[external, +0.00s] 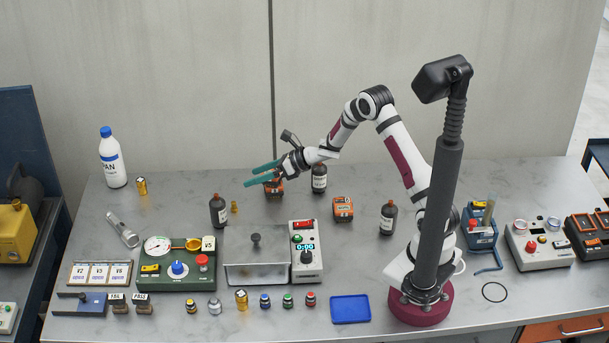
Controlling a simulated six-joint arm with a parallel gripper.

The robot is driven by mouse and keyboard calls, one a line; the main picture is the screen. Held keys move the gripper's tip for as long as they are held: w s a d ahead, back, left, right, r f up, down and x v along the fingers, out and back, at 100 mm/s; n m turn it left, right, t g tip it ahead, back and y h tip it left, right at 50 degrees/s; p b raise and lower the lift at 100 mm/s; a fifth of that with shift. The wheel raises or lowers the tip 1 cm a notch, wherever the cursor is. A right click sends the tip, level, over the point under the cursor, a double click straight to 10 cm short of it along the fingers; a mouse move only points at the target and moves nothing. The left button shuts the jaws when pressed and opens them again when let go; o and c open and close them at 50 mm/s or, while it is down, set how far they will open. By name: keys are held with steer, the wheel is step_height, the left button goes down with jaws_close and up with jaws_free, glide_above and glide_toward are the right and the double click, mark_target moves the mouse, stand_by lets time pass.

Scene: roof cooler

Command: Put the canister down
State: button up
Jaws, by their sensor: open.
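My gripper (250,177) has teal fingers pointing left, spread apart with nothing visible between them. It is over the back middle of the table, in front of or above an orange block-like device (274,187). Several small gold canisters are in view, and I cannot tell which one the task means. One gold canister (142,186) stands at the back left beside the white bottle. A smaller gold one (234,207) stands next to a dark bottle, below my gripper in the picture. Another gold canister (241,299) stands in the front row. All are apart from my fingers.
Dark bottles (218,211), (319,178) and (388,217) stand around the middle, with an orange device (343,209) among them. A blue tray (350,309) lies at the front. The back left is fairly clear.

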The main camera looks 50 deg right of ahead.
steer(key=s+d+r+m+h, duration=0.7)
steer(key=d+r+m+h, duration=0.15)
steer(key=m, duration=1.05)
steer(key=s+a+m+g+y, duration=0.1)
steer(key=s+a+m+g, duration=0.2)
steer(key=s+m, duration=0.6)
steer(key=s+a+r+m+g+y, duration=0.1)
steer(key=s+a+m+g, duration=0.2)
steer(key=s+m, duration=0.6)
steer(key=s+a+r+m+g+y, duration=0.1)
steer(key=s+a+m+g, duration=0.2)
steer(key=s+m, duration=0.6)
steer(key=s+g, duration=0.1)
steer(key=s, duration=0.7)
steer(key=shift+s+a, duration=0.3)
steer(key=shift+o, duration=1)
steer(key=w+d+r+m+h, duration=0.1)
steer(key=w+d+r+m, duration=0.5)
steer(key=d+m, duration=0.45)
steer(key=w+d+r+m+h, duration=0.1)
steer(key=w+d+r+m, duration=0.3)
steer(key=d+r+m, duration=0.45)
step_height(320, 180, down, 11)
steer(key=m, duration=0.2)
steer(key=shift+s+d, duration=0.15)
steer(key=shift+d, duration=0.05)
steer(key=shift+r, duration=0.2)
